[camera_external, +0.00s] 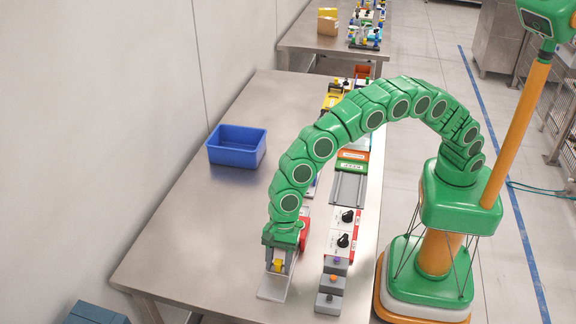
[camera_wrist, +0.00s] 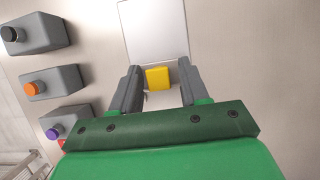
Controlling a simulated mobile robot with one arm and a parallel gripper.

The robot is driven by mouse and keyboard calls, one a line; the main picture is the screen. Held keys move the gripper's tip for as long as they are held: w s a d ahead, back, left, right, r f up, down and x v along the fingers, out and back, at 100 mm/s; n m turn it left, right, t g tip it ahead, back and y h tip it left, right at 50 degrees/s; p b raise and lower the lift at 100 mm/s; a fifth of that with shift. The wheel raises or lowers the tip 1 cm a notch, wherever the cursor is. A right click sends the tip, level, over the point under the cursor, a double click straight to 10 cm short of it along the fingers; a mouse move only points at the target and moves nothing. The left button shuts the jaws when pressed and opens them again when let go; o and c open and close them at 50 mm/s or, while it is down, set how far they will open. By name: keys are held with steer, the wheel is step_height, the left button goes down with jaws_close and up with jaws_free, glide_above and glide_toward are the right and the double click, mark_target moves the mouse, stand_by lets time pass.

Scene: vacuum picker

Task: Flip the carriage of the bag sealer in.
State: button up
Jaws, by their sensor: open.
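The bag sealer seems to be the unit at the near end of the table, with a red part (camera_external: 305,229) and a pale flat plate (camera_external: 272,288). The plate also shows in the wrist view (camera_wrist: 152,30). A yellow block (camera_external: 278,265), perhaps the carriage's grip, sits at the plate's edge. In the wrist view the yellow block (camera_wrist: 158,78) lies between the two fingers, with a gap on each side. My gripper (camera_external: 279,262) points down over it, open. My gripper hides most of the sealer's body, so I cannot tell the carriage's position.
Grey boxes with black, orange and purple buttons (camera_external: 329,282) stand just right of the sealer. A white panel with black knobs (camera_external: 343,232) is behind them. A blue bin (camera_external: 237,146) stands far left. The table's left-middle is clear.

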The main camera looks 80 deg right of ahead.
steer(key=shift+r, duration=0.15)
steer(key=v, duration=0.7)
steer(key=shift+d+r, duration=0.2)
stand_by(0.4)
steer(key=s+d+r+n+h, duration=0.1)
steer(key=s+d+r+n, duration=0.25)
steer(key=d, duration=0.85)
steer(key=s+d+r+n+h, duration=0.15)
steer(key=s+d+r, duration=0.25)
steer(key=d, duration=0.8)
steer(key=s+d+r+n, duration=0.3)
steer(key=d+r+n, duration=0.1)
steer(key=d, duration=0.8)
steer(key=s+d+n+g+h, duration=0.1)
steer(key=s+d+n, duration=0.3)
steer(key=s+d, duration=0.5)
steer(key=s+d+n+h, duration=0.1)
steer(key=s+d+n, duration=0.4)
steer(key=s+d, duration=0.5)
steer(key=s, duration=0.8)
steer(key=shift+s+f+g, duration=0.35)
steer(key=shift+s+g, duration=0.05)
steer(key=shift+d, duration=0.15)
steer(key=shift+c, duration=0.2)
